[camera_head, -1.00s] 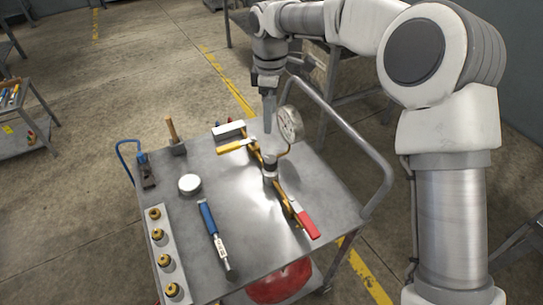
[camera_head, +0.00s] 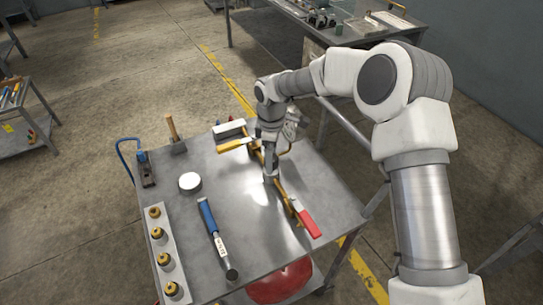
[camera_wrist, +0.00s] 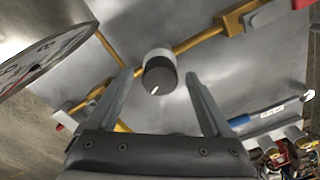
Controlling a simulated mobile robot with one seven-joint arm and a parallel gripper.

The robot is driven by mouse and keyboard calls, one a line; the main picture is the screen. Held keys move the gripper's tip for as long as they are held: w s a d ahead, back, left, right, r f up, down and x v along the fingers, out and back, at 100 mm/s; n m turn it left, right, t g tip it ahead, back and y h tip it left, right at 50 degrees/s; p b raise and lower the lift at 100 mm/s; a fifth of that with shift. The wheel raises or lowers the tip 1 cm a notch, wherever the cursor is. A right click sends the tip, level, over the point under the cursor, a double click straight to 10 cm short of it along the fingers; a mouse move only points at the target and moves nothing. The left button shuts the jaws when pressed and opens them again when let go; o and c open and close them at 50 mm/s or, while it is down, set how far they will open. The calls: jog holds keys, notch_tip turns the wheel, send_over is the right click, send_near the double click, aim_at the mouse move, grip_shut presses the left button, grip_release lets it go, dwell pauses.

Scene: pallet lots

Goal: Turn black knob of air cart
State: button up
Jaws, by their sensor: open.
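The air cart (camera_head: 265,225) is a grey metal cart with brass piping on its top. In the wrist view the black knob (camera_wrist: 160,78) has a white pointer mark and a pale collar, and sits on the brass pipe (camera_wrist: 187,43). My gripper (camera_wrist: 162,90) is open, with one finger on each side of the knob and a visible gap on both sides. In the head view my gripper (camera_head: 271,172) is over the pipe and hides the knob. A round gauge (camera_wrist: 40,62) stands close to the left finger in the wrist view.
A red-handled valve (camera_head: 308,222) and a yellow-handled valve (camera_head: 236,145) flank the pipe. A blue-handled tool (camera_head: 209,218), a white disc (camera_head: 189,182), a hammer (camera_head: 174,132) and a strip of brass fittings (camera_head: 166,258) lie to the left. A workbench (camera_head: 335,35) stands behind.

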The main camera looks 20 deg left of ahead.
grip_shut()
dwell(0.5)
jog(key=shift+f+m, duration=0.1)
jog(key=shift+m, duration=0.3)
jog(key=m+b, duration=0.2)
jog(key=m, duration=0.3)
jog(key=m+b, duration=0.1)
jog(key=m, duration=0.5)
jog(key=shift+m, duration=0.4)
